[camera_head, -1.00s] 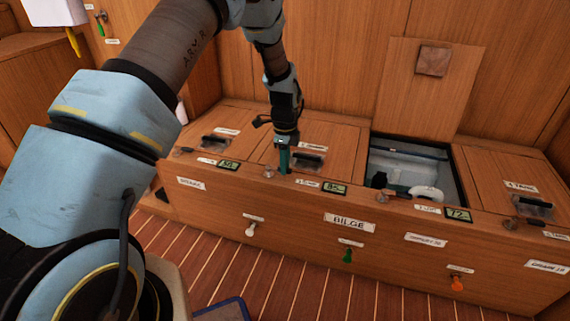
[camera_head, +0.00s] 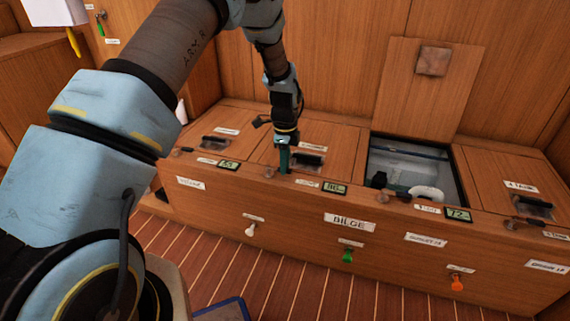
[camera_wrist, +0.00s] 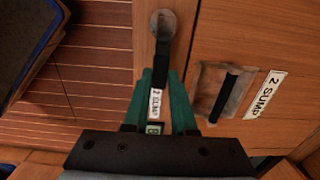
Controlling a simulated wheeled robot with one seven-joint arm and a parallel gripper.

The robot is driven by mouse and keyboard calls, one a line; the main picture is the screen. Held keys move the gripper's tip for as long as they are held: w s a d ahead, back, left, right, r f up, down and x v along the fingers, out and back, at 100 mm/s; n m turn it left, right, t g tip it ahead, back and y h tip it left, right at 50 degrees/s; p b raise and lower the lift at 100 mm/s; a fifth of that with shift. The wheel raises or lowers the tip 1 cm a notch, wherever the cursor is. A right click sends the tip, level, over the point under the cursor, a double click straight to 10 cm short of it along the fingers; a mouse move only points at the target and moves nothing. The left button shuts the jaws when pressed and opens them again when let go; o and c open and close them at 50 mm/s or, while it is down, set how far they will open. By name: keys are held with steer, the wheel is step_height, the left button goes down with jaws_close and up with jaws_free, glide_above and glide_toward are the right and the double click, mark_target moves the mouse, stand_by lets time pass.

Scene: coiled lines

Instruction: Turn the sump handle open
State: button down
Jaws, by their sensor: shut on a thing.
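My gripper (camera_head: 283,165) reaches down to the front ledge of the locker, beside the second lid from the left. In the wrist view its two teal fingers (camera_wrist: 160,78) are closed around a dark lever (camera_wrist: 160,58). The lever runs from a round grey pivot (camera_wrist: 165,23) on the ledge and lies along the ledge. A "2 SUMP" label (camera_wrist: 156,102) shows between the fingers. The lid next to it (camera_head: 330,135) is closed, with a black pull (camera_wrist: 225,95) in a recess and another "2 SUMP" label (camera_wrist: 263,93). The fingers hide part of the lever.
To the right, an open compartment (camera_head: 410,160) shows white and dark fittings, its lid (camera_head: 425,85) leaning upright behind. White, green (camera_head: 347,256) and orange (camera_head: 457,284) handles hang on the locker's front. Small displays (camera_head: 335,187) line the ledge.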

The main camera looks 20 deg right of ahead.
mark_target(274, 169)
steer(key=shift+s+r, duration=0.1)
steer(key=shift+s+a+r+m+p, duration=0.1)
steer(key=shift+s+a+m+p, duration=0.1)
steer(key=shift+m+p, duration=0.3)
steer(key=shift+s+a+m+p, duration=0.1)
steer(key=shift+a+m+p, duration=0.1)
steer(key=shift+m+p, duration=0.3)
steer(key=m+p, duration=0.1)
steer(key=a+m+p, duration=0.1)
steer(key=m+p, duration=0.1)
steer(key=shift+s+a, duration=0.2)
steer(key=shift+s, duration=0.15)
steer(key=a+m+p, duration=0.1)
steer(key=m+p, duration=0.1)
steer(key=a+m+p, duration=0.1)
steer(key=m+p, duration=0.1)
steer(key=m, duration=0.1)
steer(key=shift+s+a, duration=0.1)
steer(key=shift+s, duration=0.05)
steer(key=shift+w+a+m+p, duration=0.25)
steer(key=shift+a+m+p, duration=0.35)
steer(key=shift+m+p, duration=0.55)
steer(key=shift+w+a+m+p, duration=0.3)
steer(key=shift+a+m+p, duration=0.4)
steer(key=shift+m, duration=0.8)
steer(key=shift+w+a+m+p, duration=0.25)
steer(key=shift+a+m+p, duration=0.2)
steer(key=shift+m+p, duration=0.75)
steer(key=shift+m, duration=0.25)
